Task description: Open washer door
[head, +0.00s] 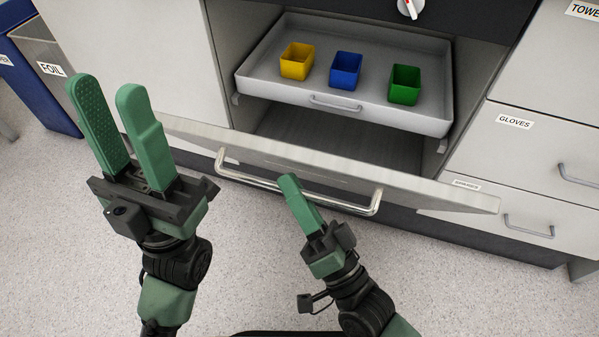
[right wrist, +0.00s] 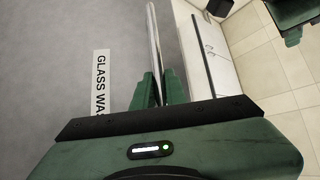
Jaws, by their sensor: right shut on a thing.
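The washer door (head: 420,190) is hinged at the bottom and tilted well down and outward, with the cavity behind it showing. Its long metal handle (head: 245,180) runs across the outer face. My right gripper (head: 290,185) is shut on the handle, near the middle of the bar. In the right wrist view the handle (right wrist: 152,35) passes between the two green fingers (right wrist: 158,88), beside a partly hidden "GLASS WA..." label (right wrist: 101,80) on the door. My left gripper (head: 106,90) is raised to the left of the door, fingers apart and empty.
Inside the washer a grey rack (head: 275,90) holds a yellow bin (head: 297,62), a blue bin (head: 345,72) and a green bin (head: 404,86). Drawers stand at right, one labelled GLOVES (head: 514,121). A FOIL bin (head: 52,72) is at far left. The floor in front is clear.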

